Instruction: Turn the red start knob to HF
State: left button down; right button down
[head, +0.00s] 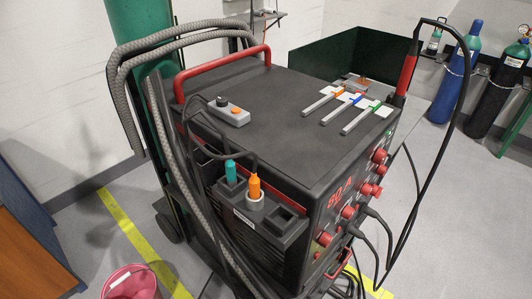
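Several red knobs sit on the front panel of the dark welding machine (270,110), seen at a steep angle. One red knob (379,156) is near the panel's upper right, and another red knob (348,212) is lower, right of the "82 A" display (340,192). A further red knob (324,238) is at the lower left of the panel. The panel labels are too small to read, so I cannot tell which knob is the start knob or where it points. Neither of my grippers shows in the head view.
A torch with a red handle (406,76) stands at the machine's right corner, its black cable hanging before the panel. Rods (340,104) and a small remote box (227,113) lie on top. A pink bucket (130,284) stands front left. Gas cylinders (458,75) stand back right.

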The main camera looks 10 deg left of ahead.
aim_at(381, 171)
jog(key=u, duration=0.25)
jog(key=i+l+u, duration=0.15)
jog(key=l+u, duration=0.65)
jog(key=l, duration=0.25)
